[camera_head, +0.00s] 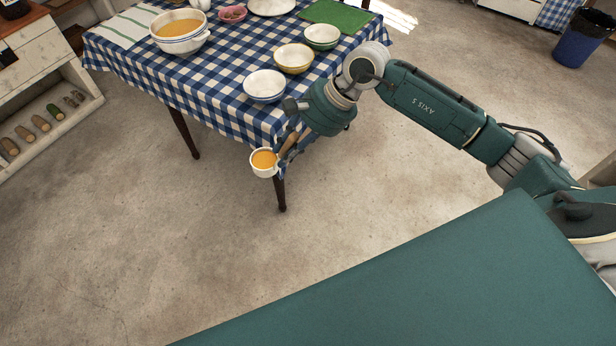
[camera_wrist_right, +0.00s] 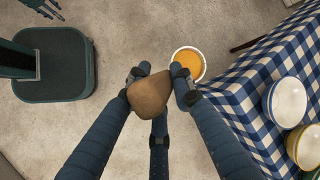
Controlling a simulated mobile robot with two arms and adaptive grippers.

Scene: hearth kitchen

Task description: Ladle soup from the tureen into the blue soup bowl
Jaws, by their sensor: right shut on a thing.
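The white tureen (camera_head: 183,45) with orange soup in it stands on the table at the back left in the head view. The blue soup bowl (camera_head: 265,95), white inside and looking empty, stands near the table's front corner; it is at the right edge in the wrist view (camera_wrist_right: 288,99). My right gripper (camera_head: 291,146) is shut on the ladle's wooden handle (camera_wrist_right: 150,93). The ladle's white cup (camera_head: 264,170) holds orange soup (camera_wrist_right: 188,61). It hangs beyond the table's edge, below and in front of the blue bowl. My left gripper (camera_wrist_right: 45,9) shows small, fingers spread, in the wrist view.
A yellow bowl (camera_head: 294,65) and a green bowl (camera_head: 322,42) stand behind the blue one on the checked cloth (camera_head: 222,80). A green board (camera_head: 336,16) and a striped towel (camera_head: 125,27) lie farther back. Bare floor (camera_head: 150,240) is below the ladle.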

